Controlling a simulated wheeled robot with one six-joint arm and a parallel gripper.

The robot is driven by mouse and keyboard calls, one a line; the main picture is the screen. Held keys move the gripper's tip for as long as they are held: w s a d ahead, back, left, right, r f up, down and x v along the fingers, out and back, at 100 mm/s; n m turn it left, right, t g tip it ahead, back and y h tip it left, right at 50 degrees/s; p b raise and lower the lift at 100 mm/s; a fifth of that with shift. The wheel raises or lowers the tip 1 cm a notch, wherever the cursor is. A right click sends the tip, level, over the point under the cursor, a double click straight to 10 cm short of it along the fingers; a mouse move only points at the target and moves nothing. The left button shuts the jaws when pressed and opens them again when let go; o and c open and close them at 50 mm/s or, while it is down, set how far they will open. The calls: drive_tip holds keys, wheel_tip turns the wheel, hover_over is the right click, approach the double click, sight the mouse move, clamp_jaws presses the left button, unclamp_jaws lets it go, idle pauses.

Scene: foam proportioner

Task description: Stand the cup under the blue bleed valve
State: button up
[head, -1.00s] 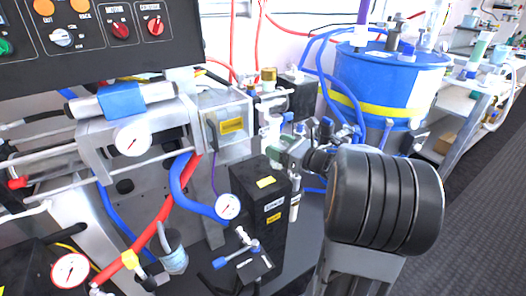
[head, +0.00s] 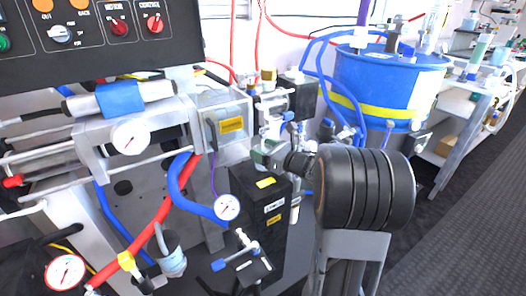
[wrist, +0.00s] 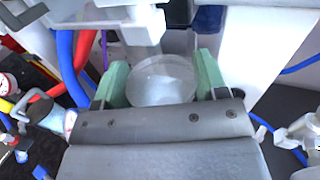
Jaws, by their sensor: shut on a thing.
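The cup (wrist: 160,80) is pale and translucent, with a round rim facing the wrist camera. It sits between the green finger pads of my gripper (wrist: 160,90), which is shut on it. In the head view my gripper (head: 266,153) is beside the clear-fronted box, above the black pump block. The cup is small and hard to make out there. A small blue valve (head: 289,116) shows just above and right of the gripper. Another blue-handled valve (head: 240,258) is low in front. I cannot tell which is the bleed valve, or whether the cup touches anything below.
The black block (head: 262,205) stands right below my gripper. A clear-fronted box (head: 228,125) is close on the left, with a gauge (head: 227,207) and blue hose lower down. A blue drum (head: 385,90) stands behind on the right. Open floor (head: 460,215) lies at far right.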

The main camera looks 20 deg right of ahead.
drive_tip(key=shift+f+b, duration=0.2)
drive_tip(key=shift+b, duration=0.15)
drive_tip(key=o, duration=0.9)
drive_tip(key=shift+r, duration=0.15)
drive_tip(key=shift+r+p, duration=0.2)
drive_tip(key=shift+p, duration=0.3)
drive_tip(key=v, duration=1.2)
drive_tip(key=shift+f+p, duration=0.1)
drive_tip(key=shift+p, duration=0.3)
drive_tip(key=shift+a, duration=0.1)
